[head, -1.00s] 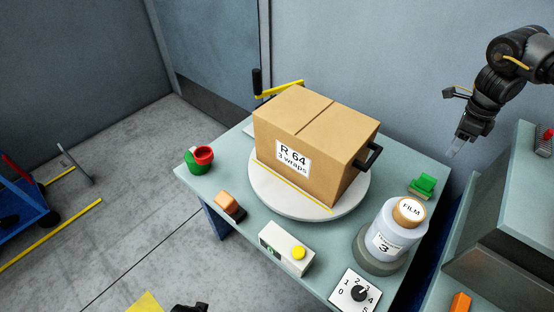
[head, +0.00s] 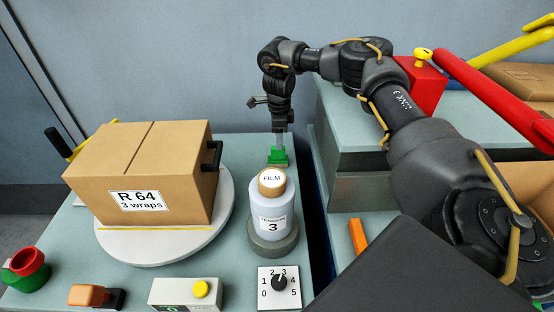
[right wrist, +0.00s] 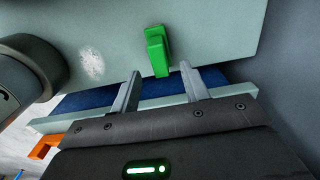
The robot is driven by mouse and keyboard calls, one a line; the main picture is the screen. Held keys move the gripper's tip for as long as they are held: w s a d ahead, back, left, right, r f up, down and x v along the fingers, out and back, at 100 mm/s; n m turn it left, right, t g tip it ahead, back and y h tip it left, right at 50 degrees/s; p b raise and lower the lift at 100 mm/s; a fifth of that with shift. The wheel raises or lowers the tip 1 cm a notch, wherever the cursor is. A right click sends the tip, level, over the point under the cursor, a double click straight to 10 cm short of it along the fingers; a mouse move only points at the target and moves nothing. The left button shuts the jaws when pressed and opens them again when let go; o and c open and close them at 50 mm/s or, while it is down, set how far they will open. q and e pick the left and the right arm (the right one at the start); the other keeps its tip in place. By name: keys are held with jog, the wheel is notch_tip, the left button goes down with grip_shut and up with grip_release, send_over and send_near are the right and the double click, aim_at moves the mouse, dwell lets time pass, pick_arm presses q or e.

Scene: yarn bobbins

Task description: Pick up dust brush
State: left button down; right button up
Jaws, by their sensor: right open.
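The green, upright-handled object (head: 278,157), which I take to be the dust brush, stands on the table near its back right corner, behind the film roll. It also shows in the right wrist view (right wrist: 157,52). My right gripper (head: 280,142) points down over it in the head view. In the right wrist view my right gripper (right wrist: 160,70) is open and empty, with the green object just beyond the fingertips and roughly between them. I cannot tell the exact height left between them. My left gripper is out of view.
The film roll (head: 273,205) stands close in front of the green object. A carton (head: 140,175) sits on a white turntable (head: 165,245) to the left. A pale dusty patch (right wrist: 92,64) marks the table. A gap separates the table from the grey bench (head: 355,190).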

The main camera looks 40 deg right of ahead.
aim_at(278, 156)
jog(key=shift+a+f, duration=0.1)
jog(key=shift+f, duration=2.5)
jog(key=shift+c, duration=0.2)
grip_shut()
